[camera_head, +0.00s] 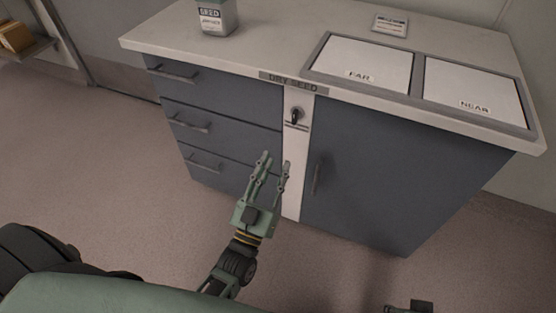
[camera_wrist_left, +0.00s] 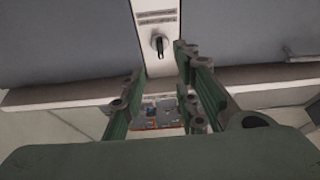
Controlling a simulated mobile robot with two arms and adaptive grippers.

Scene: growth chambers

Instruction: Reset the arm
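My left gripper (camera_head: 275,170) is in the middle of the head view, in front of the dry seed cabinet (camera_head: 375,170). Its green fingers are apart with nothing between them, pointing toward the cabinet's white centre strip. In the left wrist view the two fingers (camera_wrist_left: 160,85) are spread, and a dark knob or key (camera_wrist_left: 159,44) on the white strip shows beyond them. That knob also shows in the head view (camera_head: 295,116), above the fingertips, apart from them. My right gripper's fingers are not visible; only a small dark part shows at the bottom right edge.
The cabinet has several blue-grey drawers (camera_head: 215,133) at left and a door with a vertical handle (camera_head: 317,178). On its top are a seed container (camera_head: 215,17), panels marked FAR (camera_head: 360,62) and NEAR (camera_head: 474,92), and a small labelled item (camera_head: 391,24). Floor (camera_head: 90,150) at left is clear.

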